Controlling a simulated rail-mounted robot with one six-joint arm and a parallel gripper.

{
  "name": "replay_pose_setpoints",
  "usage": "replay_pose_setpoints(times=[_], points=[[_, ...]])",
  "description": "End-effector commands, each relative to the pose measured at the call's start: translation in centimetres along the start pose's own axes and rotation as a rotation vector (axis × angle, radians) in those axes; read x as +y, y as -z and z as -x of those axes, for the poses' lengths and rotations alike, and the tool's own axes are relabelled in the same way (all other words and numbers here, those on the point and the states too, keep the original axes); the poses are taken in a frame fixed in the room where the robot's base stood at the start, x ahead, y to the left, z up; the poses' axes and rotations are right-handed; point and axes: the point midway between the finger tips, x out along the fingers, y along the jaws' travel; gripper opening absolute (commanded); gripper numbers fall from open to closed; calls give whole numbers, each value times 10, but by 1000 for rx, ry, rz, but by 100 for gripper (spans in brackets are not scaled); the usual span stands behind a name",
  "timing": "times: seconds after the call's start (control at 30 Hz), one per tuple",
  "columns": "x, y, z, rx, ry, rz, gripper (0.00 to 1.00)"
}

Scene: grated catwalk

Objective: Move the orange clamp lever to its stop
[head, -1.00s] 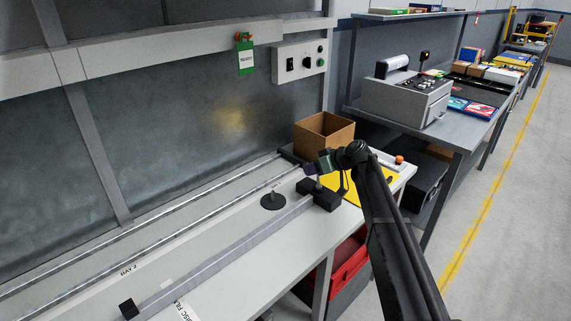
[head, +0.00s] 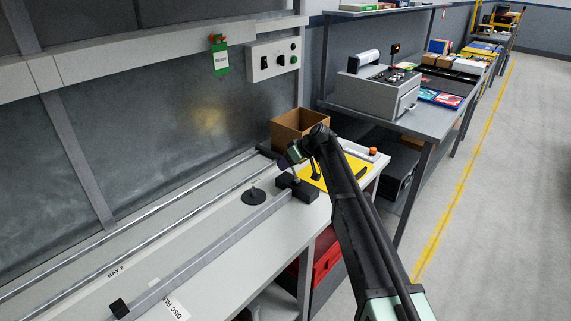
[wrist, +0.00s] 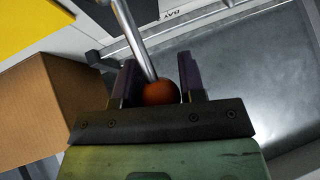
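The clamp lever is a bare metal rod (wrist: 133,38) ending in an orange-brown ball knob (wrist: 158,92) in the wrist view. The knob sits between the two dark purple fingers of my gripper (wrist: 160,84), with a finger close against each side. The rod runs up and left from the knob. In the head view my gripper (head: 288,160) is just above the black block (head: 297,188) at the end of the long grey bar on the bench. The knob is hidden there, and I cannot make out the lever's stop.
A cardboard box (head: 300,128) stands behind my gripper and also shows in the wrist view (wrist: 60,110). A yellow sheet (head: 335,180) lies to the right, near a small orange knob (head: 373,151). A black disc with a peg (head: 253,197) stands left of the block. Two rails run along the back.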

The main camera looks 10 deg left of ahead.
Motion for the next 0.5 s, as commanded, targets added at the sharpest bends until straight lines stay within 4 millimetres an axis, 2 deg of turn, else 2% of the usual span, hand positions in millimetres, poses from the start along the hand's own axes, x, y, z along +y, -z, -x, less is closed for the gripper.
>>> replay_pose_setpoints(times=[0.03,0.13,0.4,0.5], points=[[0,0,0,0,0,0,45],[0,0,0,0,0,0,60],[0,0,1,0,0,0,60],[-1,2,9,0,0,0,60]])
